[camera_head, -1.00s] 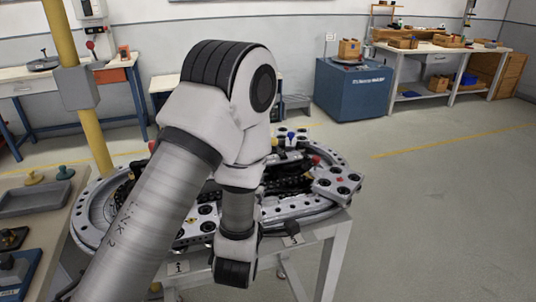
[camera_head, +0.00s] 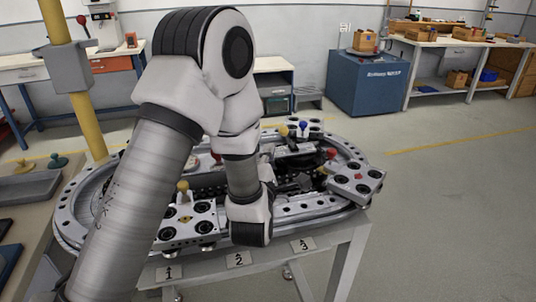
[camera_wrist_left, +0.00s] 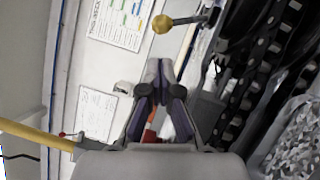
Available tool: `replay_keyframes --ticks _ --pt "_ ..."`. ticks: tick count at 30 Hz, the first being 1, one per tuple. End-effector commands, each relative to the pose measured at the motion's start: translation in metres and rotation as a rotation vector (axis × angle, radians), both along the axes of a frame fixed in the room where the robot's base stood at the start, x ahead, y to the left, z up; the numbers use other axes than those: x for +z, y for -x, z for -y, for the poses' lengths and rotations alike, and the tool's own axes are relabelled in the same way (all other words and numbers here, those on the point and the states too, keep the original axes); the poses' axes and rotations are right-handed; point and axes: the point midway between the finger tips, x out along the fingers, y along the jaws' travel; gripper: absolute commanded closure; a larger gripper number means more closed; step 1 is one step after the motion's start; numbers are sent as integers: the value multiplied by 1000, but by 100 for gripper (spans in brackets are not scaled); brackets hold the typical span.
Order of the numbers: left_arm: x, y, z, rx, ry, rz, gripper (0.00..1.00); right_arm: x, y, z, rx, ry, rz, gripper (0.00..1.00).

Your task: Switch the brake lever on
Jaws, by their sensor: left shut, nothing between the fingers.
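My left arm covers part of the ring track (camera_head: 285,212) in the head view, and its gripper is hidden there. In the left wrist view my left gripper (camera_wrist_left: 160,75) is shut and empty. A lever with a gold ball (camera_wrist_left: 162,23) shows just beyond its fingertips, apart from them. A gold-knobbed lever (camera_head: 183,186) also stands on a silver plate of the track in the head view. A lever with a red ball (camera_head: 82,20) shows beside the grey box on the yellow post. I cannot tell which lever is the brake. My right gripper is not in view.
The yellow post (camera_head: 84,115) stands behind the track at left. A bench with a grey tray (camera_head: 32,187) is at the left edge. Red (camera_head: 331,153) and blue (camera_head: 303,125) knobs stand at the track's far side. Open floor lies at right.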

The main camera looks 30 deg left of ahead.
Motion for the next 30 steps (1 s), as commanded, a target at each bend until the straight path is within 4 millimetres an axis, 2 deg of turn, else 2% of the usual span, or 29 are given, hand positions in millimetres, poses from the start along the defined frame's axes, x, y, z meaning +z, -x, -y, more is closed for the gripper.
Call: replay_keyframes --ticks 6,10,30 --pt "7 -38 -19 1 1 1 100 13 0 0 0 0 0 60" --pt "7 -50 -24 0 -1 -1 100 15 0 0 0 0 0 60" --pt "11 -55 -24 -1 -27 -32 100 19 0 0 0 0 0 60"
